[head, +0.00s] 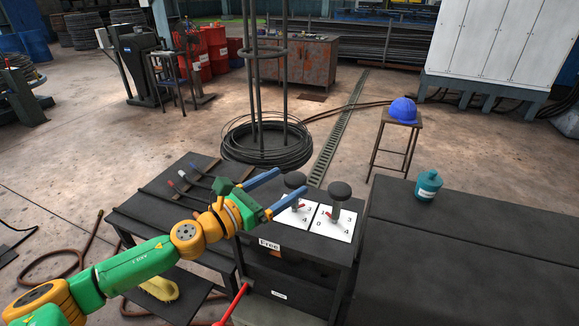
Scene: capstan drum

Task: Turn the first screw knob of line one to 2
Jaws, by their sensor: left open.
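Two dark screw knobs with round black heads stand on a black cabinet top (290,236), each over a white numbered plate with a red pointer. The left knob (295,180) is partly hidden below its head by my gripper. The right knob (340,190) stands clear, and its plate (333,225) shows several numbers, some too small to read surely. On the left plate (299,215) a 3 and a 4 show. My left gripper (288,184) is open, its blue fingers pointing right, with the tips close to the left knob's head. Contact cannot be told. My right gripper is out of view.
A "Free" label (269,244) is on the cabinet front. A dark table (470,250) with a teal bottle (428,185) is at right. A wire coil (268,140) lies behind.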

